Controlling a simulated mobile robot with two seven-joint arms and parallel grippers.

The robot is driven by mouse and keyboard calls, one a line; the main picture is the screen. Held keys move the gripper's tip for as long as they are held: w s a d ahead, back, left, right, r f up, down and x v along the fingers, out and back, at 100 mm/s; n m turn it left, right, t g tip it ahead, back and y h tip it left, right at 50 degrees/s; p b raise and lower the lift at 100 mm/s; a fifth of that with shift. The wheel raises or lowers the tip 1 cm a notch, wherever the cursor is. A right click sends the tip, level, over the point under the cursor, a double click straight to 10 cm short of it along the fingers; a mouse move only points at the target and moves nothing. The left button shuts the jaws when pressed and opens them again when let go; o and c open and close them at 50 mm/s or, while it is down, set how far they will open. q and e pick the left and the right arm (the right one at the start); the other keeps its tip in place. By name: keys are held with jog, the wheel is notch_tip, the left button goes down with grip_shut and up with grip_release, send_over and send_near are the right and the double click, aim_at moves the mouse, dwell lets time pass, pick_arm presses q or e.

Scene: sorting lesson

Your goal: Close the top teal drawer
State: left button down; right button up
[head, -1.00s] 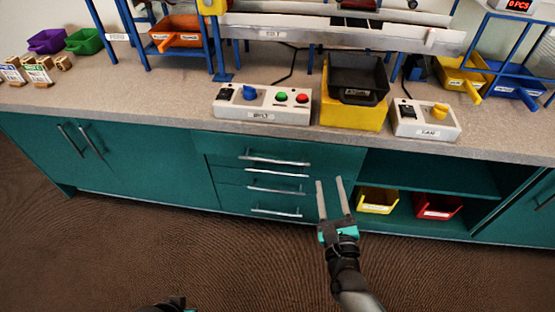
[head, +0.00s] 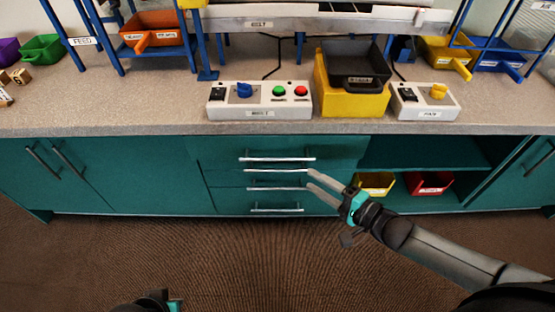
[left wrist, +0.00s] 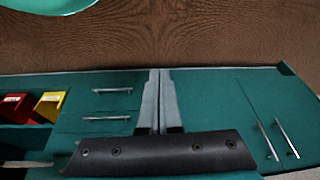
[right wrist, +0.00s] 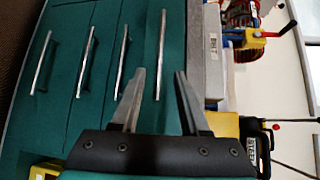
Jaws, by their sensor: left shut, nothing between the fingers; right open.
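The top teal drawer (head: 220,149) is under the worktop, with a long metal handle (head: 277,159). Its handle looks longer than those below, and its front seems to stand out; how far I cannot tell. My right gripper (head: 310,180) is open and empty, its fingertips just right of the lower drawers' handles. In the right wrist view, the top handle (right wrist: 162,55) stands just beyond the open fingers (right wrist: 159,73). My left gripper (left wrist: 159,73) is shut and empty; only part of it shows at the bottom of the head view.
Lower teal drawers (head: 228,190) sit below. A shelf to the right holds a yellow bin (head: 376,186) and a red bin (head: 428,184). A control box (head: 258,114) and a yellow crate (head: 350,102) stand near the worktop edge. Floor in front is clear.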

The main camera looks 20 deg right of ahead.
jog(key=b, duration=0.2)
send_near(278, 160)
jog(key=x, duration=0.3)
pick_arm(q)
jog(key=w+d+r+t+h+b, duration=0.3)
jog(key=w+d+r+t, duration=0.2)
jog(key=d+t, duration=0.1)
jog(key=shift+w+d+r+m+b, duration=0.2)
jog(key=shift+d+m+b, duration=0.1)
jog(key=shift+b, duration=0.05)
pick_arm(e)
jog(key=shift+x, duration=3.65)
jog(key=shift+d+f, duration=0.15)
jog(key=shift+c, duration=0.3)
grip_shut()
